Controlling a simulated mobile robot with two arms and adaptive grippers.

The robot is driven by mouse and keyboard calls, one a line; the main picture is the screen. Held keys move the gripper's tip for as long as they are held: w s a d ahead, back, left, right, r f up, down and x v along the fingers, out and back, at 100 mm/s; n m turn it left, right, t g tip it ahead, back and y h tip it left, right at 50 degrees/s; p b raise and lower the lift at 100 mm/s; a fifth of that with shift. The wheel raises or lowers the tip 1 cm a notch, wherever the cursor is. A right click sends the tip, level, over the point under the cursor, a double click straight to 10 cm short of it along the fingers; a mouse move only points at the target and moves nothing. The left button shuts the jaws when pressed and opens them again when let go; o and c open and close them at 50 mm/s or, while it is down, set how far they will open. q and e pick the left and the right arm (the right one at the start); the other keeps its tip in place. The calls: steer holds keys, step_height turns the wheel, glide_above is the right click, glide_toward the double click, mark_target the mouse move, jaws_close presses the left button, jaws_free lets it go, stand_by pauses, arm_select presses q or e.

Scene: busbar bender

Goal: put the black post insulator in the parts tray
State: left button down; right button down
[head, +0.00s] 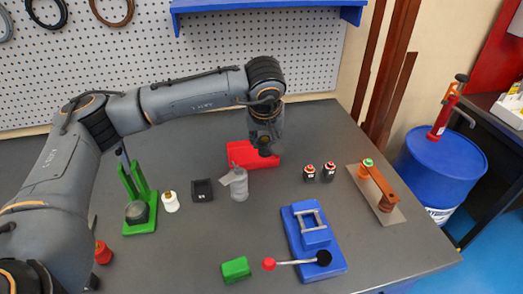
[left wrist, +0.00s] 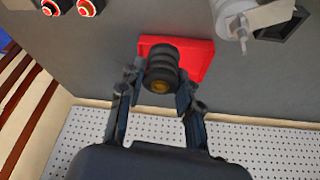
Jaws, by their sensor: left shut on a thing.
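The black post insulator (left wrist: 161,68) is dark and ribbed with a brass-coloured end, and it shows in the left wrist view between my fingers. My left gripper (left wrist: 157,85) is shut on it. In the head view my left gripper (head: 265,148) points down over the red parts tray (head: 240,154), towards its right part. The insulator is mostly hidden there below the gripper. In the left wrist view the red tray (left wrist: 203,58) lies behind the insulator. I cannot tell whether the insulator touches the tray. My right gripper is not in view.
A grey cylinder with a tag (head: 239,186) stands just in front of the tray. A black box (head: 202,190) and white insulator (head: 170,202) are to the left. Two dark red-topped parts (head: 319,172) are to the right. A blue bender (head: 313,240) sits in front.

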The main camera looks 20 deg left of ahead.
arm_select(q)
steer(key=w+a+f, duration=0.1)
steer(key=w+f, duration=0.1)
steer(key=w+a+f+p, duration=0.1)
steer(key=w+f, duration=0.1)
steer(key=w+a+f, duration=0.1)
steer(key=w+f, duration=0.1)
steer(key=f, duration=0.1)
steer(key=shift+w+a, duration=0.25)
steer(key=shift+w, duration=0.15)
step_height(320, 180, down, 3)
steer(key=shift+p, duration=0.9)
steer(key=shift+f, duration=0.3)
steer(key=c, duration=1.2)
jaws_free()
steer(key=shift+r, duration=0.1)
steer(key=shift+r, duration=0.2)
steer(key=b+v, duration=0.2)
steer(key=v, duration=0.9)
steer(key=shift+r, duration=0.4)
steer(key=shift+s, duration=0.15)
